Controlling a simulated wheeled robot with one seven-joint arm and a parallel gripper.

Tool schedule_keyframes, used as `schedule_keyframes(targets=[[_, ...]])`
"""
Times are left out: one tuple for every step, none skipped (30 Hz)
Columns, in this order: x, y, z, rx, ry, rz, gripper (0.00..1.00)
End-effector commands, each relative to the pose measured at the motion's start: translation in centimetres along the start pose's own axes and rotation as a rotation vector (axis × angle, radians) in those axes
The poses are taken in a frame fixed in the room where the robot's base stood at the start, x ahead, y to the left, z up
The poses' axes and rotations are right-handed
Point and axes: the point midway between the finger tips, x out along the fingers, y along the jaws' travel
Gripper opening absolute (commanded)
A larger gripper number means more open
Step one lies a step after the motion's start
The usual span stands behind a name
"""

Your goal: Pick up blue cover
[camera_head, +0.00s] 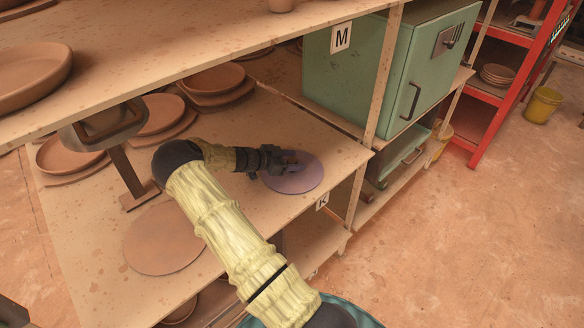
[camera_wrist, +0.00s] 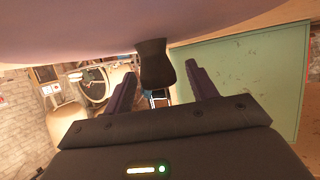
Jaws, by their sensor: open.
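The blue cover (camera_head: 298,180) is a flat, round, purple-blue disc lying near the right front edge of the middle shelf. In the wrist view the cover (camera_wrist: 110,25) fills the top of the picture, and a dark knob (camera_wrist: 154,65) stands out from it. My gripper (camera_head: 292,162) is over the cover, partly hiding it. In the wrist view my gripper (camera_wrist: 160,82) is open, with the knob between the lines of its two fingers, at or just beyond the tips. I cannot tell whether a finger touches it.
A dark metal stand (camera_head: 128,165) is left of my arm, and a bare round board (camera_head: 163,238) lies in front. Clay plates (camera_head: 215,78) sit behind. A green cabinet (camera_head: 370,70) stands at right, with open floor beyond the shelf.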

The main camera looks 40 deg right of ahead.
Motion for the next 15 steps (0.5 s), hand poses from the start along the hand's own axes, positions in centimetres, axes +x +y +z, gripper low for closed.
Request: schedule_keyframes(targets=[[0.04,-0.04,0.05,0.0,-0.001,-0.001,0.57],[0.04,-0.05,0.08,0.0,-0.001,-0.002,0.57],[0.02,-0.05,0.1,-0.001,-0.001,-0.002,0.57],[0.01,-0.05,0.1,-0.001,-0.001,-0.002,0.57],[0.01,-0.05,0.1,-0.001,-0.001,-0.002,0.57],[0.0,-0.05,0.1,-0.001,0.0,-0.002,0.57],[-0.01,-0.05,0.1,-0.001,0.0,-0.002,0.57],[-0.05,-0.05,0.11,-0.001,0.0,-0.002,0.57],[-0.09,-0.06,0.12,-0.001,0.0,-0.003,0.57],[-0.09,-0.06,0.12,-0.001,0.0,-0.003,0.57],[-0.09,-0.06,0.12,-0.001,0.0,-0.003,0.57],[-0.1,-0.06,0.12,-0.001,0.0,-0.003,0.57],[-0.1,-0.05,0.12,-0.001,0.0,-0.003,0.57],[-0.1,-0.05,0.11,-0.001,0.0,-0.002,0.57],[-0.1,-0.05,0.11,-0.001,0.0,-0.002,0.57]])
